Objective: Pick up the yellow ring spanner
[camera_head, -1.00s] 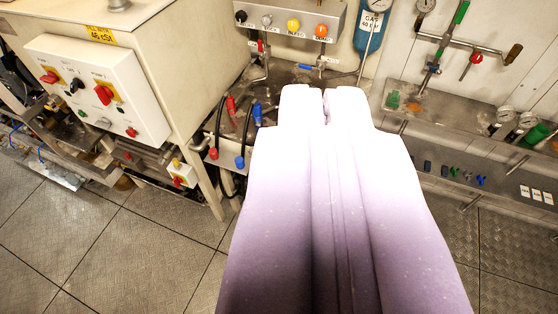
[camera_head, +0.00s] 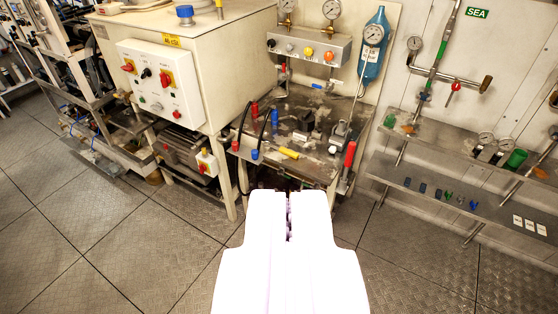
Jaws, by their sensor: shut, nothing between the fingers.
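My gripper (camera_head: 288,196) is pale and overexposed at the bottom middle of the view. It is shut and empty, in front of and below the near edge of the small steel bench. A small yellow object (camera_head: 290,153) lies on that bench, a little beyond the fingertips in the picture and apart from them. It is too small to tell whether it is the ring spanner. No ring shape shows clearly. The floor right behind the gripper is hidden.
The steel bench (camera_head: 318,168) also bears small fittings and a red-handled part (camera_head: 350,154). A white control box (camera_head: 160,82) on a cream cabinet (camera_head: 236,60) stands left. A wall shelf (camera_head: 425,178) with small coloured items is at right. The tiled floor (camera_head: 130,240) is open at left.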

